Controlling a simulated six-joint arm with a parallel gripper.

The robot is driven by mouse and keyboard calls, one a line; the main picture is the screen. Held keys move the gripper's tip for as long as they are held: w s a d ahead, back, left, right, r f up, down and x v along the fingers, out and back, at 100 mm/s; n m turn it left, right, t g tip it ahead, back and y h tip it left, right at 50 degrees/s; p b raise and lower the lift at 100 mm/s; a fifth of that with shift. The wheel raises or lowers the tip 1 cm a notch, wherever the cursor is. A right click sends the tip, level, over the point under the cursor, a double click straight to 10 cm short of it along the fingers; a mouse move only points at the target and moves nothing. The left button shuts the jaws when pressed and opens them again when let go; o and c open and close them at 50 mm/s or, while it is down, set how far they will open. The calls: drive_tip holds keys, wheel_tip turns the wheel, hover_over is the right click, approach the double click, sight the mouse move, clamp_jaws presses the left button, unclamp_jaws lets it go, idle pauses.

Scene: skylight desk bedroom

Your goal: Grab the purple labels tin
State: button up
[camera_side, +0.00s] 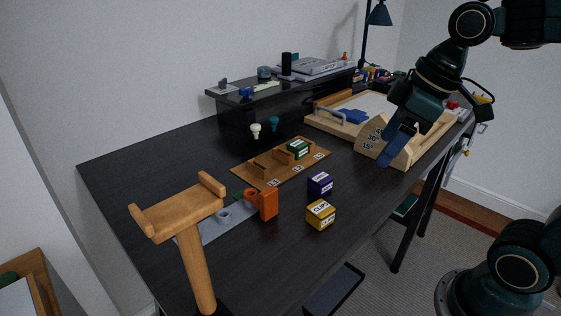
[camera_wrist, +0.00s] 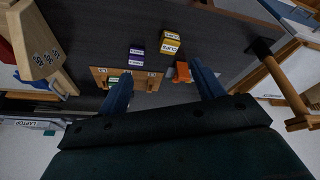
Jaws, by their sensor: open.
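The purple labels tin (camera_side: 320,184) sits on the dark desk in front of the wooden slotted tray. It also shows in the wrist view (camera_wrist: 137,52), upper left of centre, just beyond the tray. My gripper (camera_side: 392,152) is open and empty, above the desk to the right of the tin and near the angled wooden block. In the wrist view my two blue fingers (camera_wrist: 163,84) are spread apart, with the tin beyond them and not between them.
A yellow clips tin (camera_side: 320,215) stands close to the purple tin. The wooden tray (camera_side: 249,176) holds a green tin (camera_side: 297,149). An orange clamp-like object (camera_side: 265,203) stands to the left. The angled wooden block (camera_side: 380,150) is near my gripper. A wooden T-shaped stand (camera_side: 190,220) is at front left.

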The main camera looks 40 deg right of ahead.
drive_tip(key=w+d+n+g+y, duration=0.2)
drive_tip(key=w+n, duration=0.4)
drive_tip(key=w, duration=0.3)
drive_tip(key=n+g+y, duration=0.1)
drive_tip(key=n+g, duration=0.1)
drive_tip(key=n, duration=0.5)
approach(322, 176)
drive_tip(key=v, duration=0.3)
drive_tip(key=shift+s+d, duration=0.1)
drive_tip(key=shift+d, duration=0.15)
drive_tip(key=shift+x, duration=4.3)
drive_tip(key=shift+a, duration=0.15)
drive_tip(key=shift+x, duration=2.5)
drive_tip(key=shift+a, duration=0.1)
